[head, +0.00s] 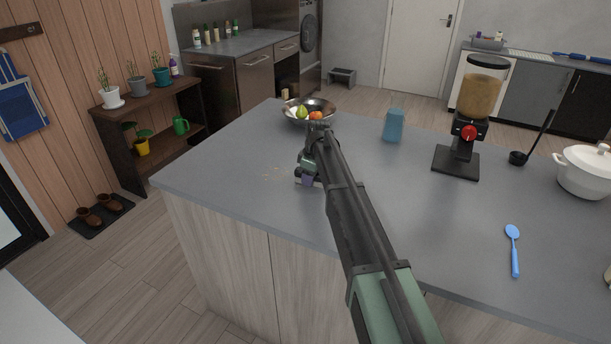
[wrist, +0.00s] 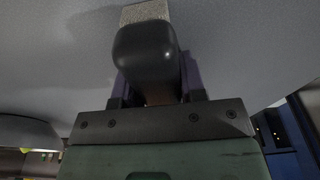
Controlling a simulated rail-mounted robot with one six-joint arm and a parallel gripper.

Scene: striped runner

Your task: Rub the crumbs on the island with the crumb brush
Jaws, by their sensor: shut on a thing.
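The crumbs (head: 275,173) are a small scatter of tan specks on the grey top of the island (head: 235,150), near its left end. My gripper (head: 309,179) is low over the island, just right of the crumbs. In the wrist view it is shut on the crumb brush (wrist: 146,52), which shows a dark rounded body and a pale, speckled bristle end (wrist: 146,12). In the head view my wrist and gripper hide most of the brush. I cannot tell whether the bristles touch the island top.
A metal fruit bowl (head: 292,122) stands behind my gripper. The island top left of the crumbs is clear.

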